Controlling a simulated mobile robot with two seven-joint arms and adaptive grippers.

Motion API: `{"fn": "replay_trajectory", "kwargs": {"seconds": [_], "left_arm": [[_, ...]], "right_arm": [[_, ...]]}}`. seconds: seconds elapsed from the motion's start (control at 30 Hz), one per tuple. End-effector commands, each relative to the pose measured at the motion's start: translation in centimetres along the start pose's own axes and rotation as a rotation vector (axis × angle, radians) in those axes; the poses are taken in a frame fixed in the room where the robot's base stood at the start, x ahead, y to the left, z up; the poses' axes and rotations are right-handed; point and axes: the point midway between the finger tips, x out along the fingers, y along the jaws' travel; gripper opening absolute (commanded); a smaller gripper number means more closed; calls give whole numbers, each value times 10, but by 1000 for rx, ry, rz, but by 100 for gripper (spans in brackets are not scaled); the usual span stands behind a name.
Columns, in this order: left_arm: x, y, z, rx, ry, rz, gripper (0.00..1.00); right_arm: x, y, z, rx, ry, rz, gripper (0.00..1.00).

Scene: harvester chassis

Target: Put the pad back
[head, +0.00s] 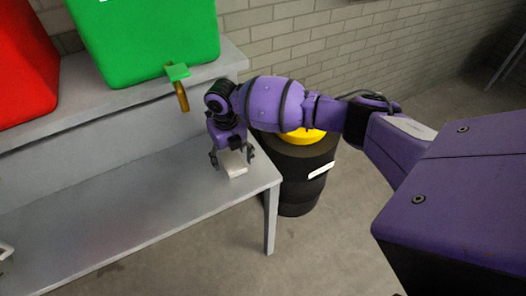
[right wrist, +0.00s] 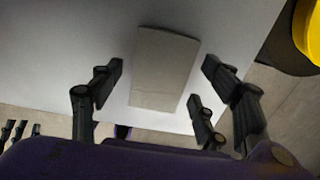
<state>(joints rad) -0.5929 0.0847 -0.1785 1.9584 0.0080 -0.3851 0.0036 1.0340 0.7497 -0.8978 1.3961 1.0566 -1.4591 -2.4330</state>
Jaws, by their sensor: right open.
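A pale grey-beige flat pad (head: 235,165) lies near the right end of the grey lower bench. In the right wrist view the pad (right wrist: 163,65) shows as a plain rectangle on the light surface. My right gripper (head: 232,158) is above the pad, pointing down, with its fingers spread. In the right wrist view my right gripper (right wrist: 158,85) has dark fingers on both sides of the pad, with visible gaps between them and it. I cannot tell the exact height between fingers and pad. My left gripper is not clearly seen.
The grey bench (head: 130,215) is mostly bare to the left. A raised shelf behind holds a green bin (head: 145,40) and a red bin (head: 25,65). A black barrel with a yellow top (head: 305,137) stands right of the bench.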

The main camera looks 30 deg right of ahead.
Motion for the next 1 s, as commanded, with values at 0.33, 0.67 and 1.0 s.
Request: {"fn": "replay_trajectory", "kwargs": {"seconds": [0.33, 0.67, 1.0], "left_arm": [[2, 2, -4, -5, 6, 2, 40], [-2, -1, 5, 2, -9, -1, 40], [-2, -3, 6, 7, -10, -2, 40]], "right_arm": [[-60, 1, 3, -2, -8, 1, 69], [-77, 1, 2, -1, -5, 1, 69], [-72, 9, 7, 81, -44, 25, 69]]}}
